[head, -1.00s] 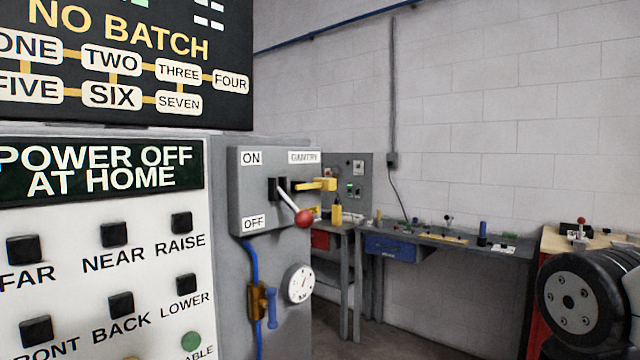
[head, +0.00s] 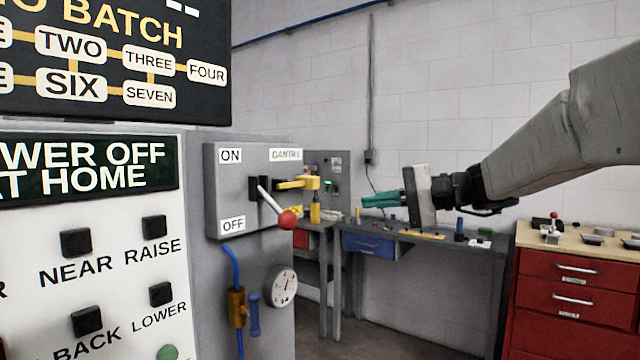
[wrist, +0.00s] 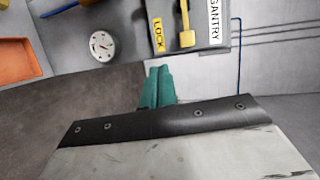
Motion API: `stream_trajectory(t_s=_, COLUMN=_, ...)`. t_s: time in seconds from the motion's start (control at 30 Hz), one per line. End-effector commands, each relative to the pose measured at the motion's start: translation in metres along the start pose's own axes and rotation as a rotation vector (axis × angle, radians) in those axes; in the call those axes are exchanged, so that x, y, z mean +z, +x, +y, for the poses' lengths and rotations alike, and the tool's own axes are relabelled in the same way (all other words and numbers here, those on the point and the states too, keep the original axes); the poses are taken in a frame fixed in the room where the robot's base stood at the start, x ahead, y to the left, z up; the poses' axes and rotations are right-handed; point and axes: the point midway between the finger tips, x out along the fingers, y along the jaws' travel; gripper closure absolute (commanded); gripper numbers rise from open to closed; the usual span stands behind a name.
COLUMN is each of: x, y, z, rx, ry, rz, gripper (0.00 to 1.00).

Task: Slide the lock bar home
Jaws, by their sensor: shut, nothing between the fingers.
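The yellow lock bar (head: 292,184) sticks out from the right side of the grey GANTRY switch box (head: 232,190). In the wrist view the yellow bar (wrist: 186,28) shows beside a yellow LOCK label (wrist: 158,34). The switch lever with its red knob (head: 287,219) slants down toward OFF. My gripper (head: 366,201) has teal fingers, shut and empty, pointing left toward the box. It is to the right of the bar in the head view, with a gap between. In the wrist view the teal fingers (wrist: 158,86) are apart from the bar.
A panel of black buttons (head: 75,242) stands at the left. A gauge (head: 283,288) and a blue-handled valve (head: 254,313) are below the box. A workbench (head: 470,246) with small items stands behind, and a red drawer cabinet (head: 575,268) at the right.

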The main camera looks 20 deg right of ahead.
Motion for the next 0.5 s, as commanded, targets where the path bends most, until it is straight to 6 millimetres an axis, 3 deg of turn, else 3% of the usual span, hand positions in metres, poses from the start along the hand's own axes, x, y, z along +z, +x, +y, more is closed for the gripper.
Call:
stream_trajectory(t_s=0.03, x=-0.021, y=-0.01, z=-0.008, rx=-0.059, ry=0.006, rz=0.034, gripper=1.0)
stream_trajectory(t_s=0.1, x=-0.038, y=-0.019, z=-0.018, rx=-0.12, ry=0.005, rz=0.064, gripper=1.0)
stream_trajectory(t_s=0.23, x=-0.051, y=-0.022, z=-0.026, rx=-0.171, ry=0.002, rz=0.088, gripper=1.0)
stream_trajectory(t_s=0.37, x=-0.052, y=-0.007, z=-0.03, rx=-0.174, ry=0.002, rz=0.087, gripper=1.0)
stream_trajectory(t_s=0.5, x=-0.054, y=0.021, z=-0.035, rx=-0.173, ry=0.002, rz=0.085, gripper=1.0)
